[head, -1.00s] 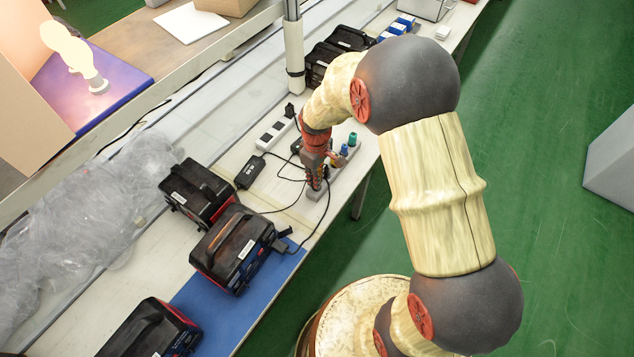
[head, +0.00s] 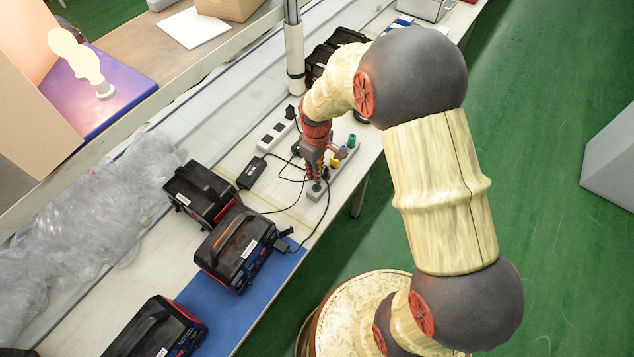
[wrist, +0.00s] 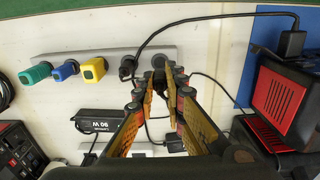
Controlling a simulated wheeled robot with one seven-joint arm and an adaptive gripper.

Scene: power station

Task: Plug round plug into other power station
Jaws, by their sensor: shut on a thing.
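My gripper (head: 316,183) is over the near end of the grey power strip (head: 340,167). A black plug (wrist: 127,67) with a cord sits at the strip just left of the fingertips. Black and red power stations with handles stand on the table: one far (head: 200,192), one in the middle (head: 237,247), one near (head: 155,328). A black plug (wrist: 293,41) is at a station in the wrist view.
Green (wrist: 36,74), blue (wrist: 65,70) and yellow (wrist: 93,69) plugs stand in the strip. A black adapter (wrist: 94,121), a white strip (head: 276,131) and loose cables lie nearby. Clear plastic wrap (head: 90,215) covers the table's left. The blue mat (head: 225,318) has bare room.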

